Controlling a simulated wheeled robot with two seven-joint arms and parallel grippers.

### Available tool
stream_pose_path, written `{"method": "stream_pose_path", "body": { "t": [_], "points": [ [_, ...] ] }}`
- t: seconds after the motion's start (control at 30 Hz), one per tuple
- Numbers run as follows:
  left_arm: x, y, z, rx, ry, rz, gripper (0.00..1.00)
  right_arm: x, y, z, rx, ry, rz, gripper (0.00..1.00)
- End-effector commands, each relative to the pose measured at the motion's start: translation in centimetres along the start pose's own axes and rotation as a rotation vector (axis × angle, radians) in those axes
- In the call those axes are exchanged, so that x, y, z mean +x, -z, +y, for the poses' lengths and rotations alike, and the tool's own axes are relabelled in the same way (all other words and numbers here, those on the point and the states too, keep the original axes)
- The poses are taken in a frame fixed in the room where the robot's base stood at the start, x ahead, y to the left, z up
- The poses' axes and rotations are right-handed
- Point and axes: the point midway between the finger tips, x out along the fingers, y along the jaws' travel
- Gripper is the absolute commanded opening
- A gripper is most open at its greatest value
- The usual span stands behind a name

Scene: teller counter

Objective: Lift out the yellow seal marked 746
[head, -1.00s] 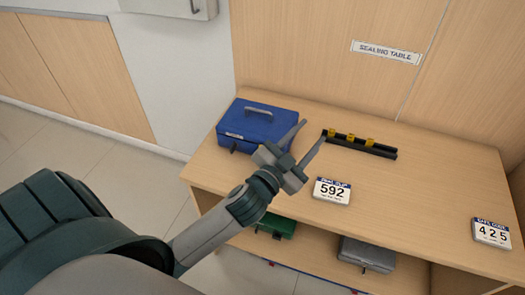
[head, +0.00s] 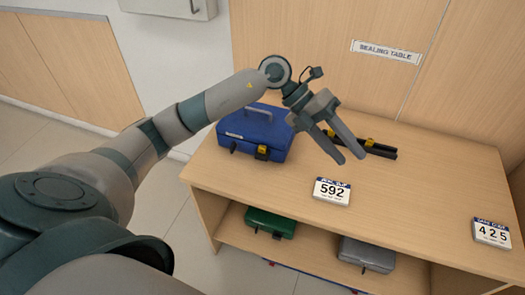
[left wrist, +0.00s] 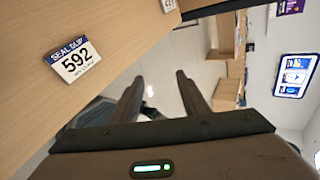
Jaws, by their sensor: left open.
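The black rack (head: 384,152) lies on the tabletop behind my left gripper, which hides much of it. A yellow seal (head: 369,142) shows on the rack; its marking is too small to read. The blue box (head: 252,130) stands left of the rack, with a black and yellow piece (head: 262,153) at its front. My left gripper (head: 352,157) is open and empty, its fingers pointing down and right, in front of the rack. Its open fingers also show in the left wrist view (left wrist: 162,95). My right gripper is not in view.
A card reading 592 (head: 332,191) lies on the table (head: 420,190) below the gripper; another reading 425 (head: 491,233) is at the right. A green box (head: 270,222) and a grey box (head: 366,254) are on the lower shelf.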

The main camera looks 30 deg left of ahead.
Motion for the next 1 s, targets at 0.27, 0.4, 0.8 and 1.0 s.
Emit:
{"method": "stream_pose_path", "body": {
  "t": [0.27, 0.4, 0.8, 1.0],
  "points": [
    [-12.3, -3.0, 10.6, -0.13, -0.632, -0.016, 0.41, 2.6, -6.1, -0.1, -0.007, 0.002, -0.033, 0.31],
    [-17.9, -3.1, 12.9, -0.219, -0.828, -0.04, 0.41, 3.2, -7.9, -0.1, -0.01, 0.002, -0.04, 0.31],
    [-21.6, -2.9, 14.0, -0.285, -0.945, -0.058, 0.41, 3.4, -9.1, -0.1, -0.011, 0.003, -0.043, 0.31],
    [-21.4, -2.9, 14.1, -0.284, -0.943, -0.057, 0.41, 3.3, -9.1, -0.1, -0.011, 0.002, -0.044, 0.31]
  ]
}}
